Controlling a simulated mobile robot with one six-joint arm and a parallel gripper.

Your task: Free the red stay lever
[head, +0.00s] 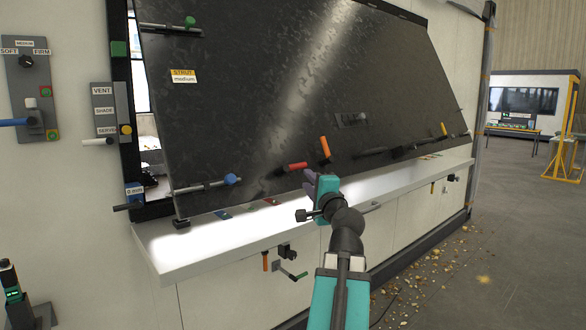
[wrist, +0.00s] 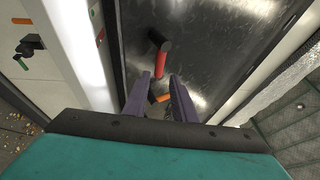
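The red stay lever (head: 291,166) sticks out from the lower edge of the dark tilted panel (head: 270,90), left of an orange handle (head: 325,148). In the wrist view the red lever (wrist: 157,42) lies just beyond my fingertips, with a black part at its end. My gripper (head: 311,180) is close to the red lever, at its right in the head view. In the wrist view my gripper (wrist: 161,75) has its two fingers apart with nothing clamped. Part of the orange handle (wrist: 161,98) shows between the fingers; its depth there is unclear.
A blue-knobbed rod (head: 232,179) and a yellow-tipped one (head: 443,129) lie along the panel's lower edge. A white ledge (head: 200,245) runs below it. An orange handle (head: 265,261) and a green-tipped lever (head: 300,275) hang under the ledge. Open floor lies to the right.

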